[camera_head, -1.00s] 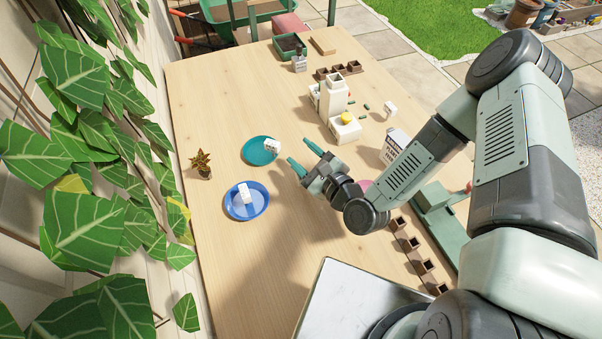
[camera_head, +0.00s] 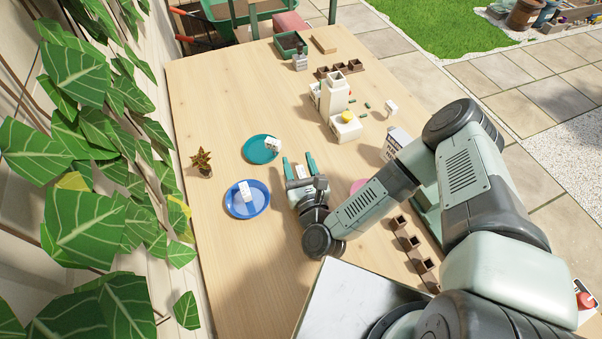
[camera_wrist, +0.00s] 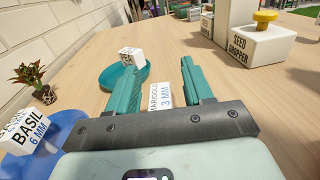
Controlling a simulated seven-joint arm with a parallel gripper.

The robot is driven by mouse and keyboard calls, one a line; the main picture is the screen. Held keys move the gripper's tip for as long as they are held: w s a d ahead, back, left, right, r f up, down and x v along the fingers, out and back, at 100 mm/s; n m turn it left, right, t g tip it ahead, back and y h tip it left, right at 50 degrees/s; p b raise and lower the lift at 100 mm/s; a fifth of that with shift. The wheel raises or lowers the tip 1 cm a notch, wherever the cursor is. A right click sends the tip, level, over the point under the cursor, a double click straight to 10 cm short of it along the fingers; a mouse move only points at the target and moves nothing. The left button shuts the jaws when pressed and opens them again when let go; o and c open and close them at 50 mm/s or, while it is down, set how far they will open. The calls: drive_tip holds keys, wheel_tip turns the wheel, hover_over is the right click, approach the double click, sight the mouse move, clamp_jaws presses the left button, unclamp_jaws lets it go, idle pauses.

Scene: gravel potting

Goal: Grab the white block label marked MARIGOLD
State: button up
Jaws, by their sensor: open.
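The white MARIGOLD block label (camera_wrist: 160,95) shows in the wrist view, with "3 MM" printed below the name. In the head view my gripper (camera_head: 299,164) is open low over the table, fingers pointing to the far side. A small white patch of the label (camera_head: 301,172) shows between them.
A blue saucer (camera_head: 262,207) with a white BASIL block (camera_wrist: 24,133) is to the left. A teal saucer (camera_head: 252,154) with another white block (camera_head: 272,145) lies ahead-left. The seed dropper (camera_wrist: 258,45) stands ahead-right. A small potted plant (camera_head: 202,163) is at the left edge.

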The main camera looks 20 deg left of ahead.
drive_tip(key=shift+w+a, duration=0.1)
drive_tip(key=shift+w, duration=0.05)
clamp_jaws()
idle(0.4)
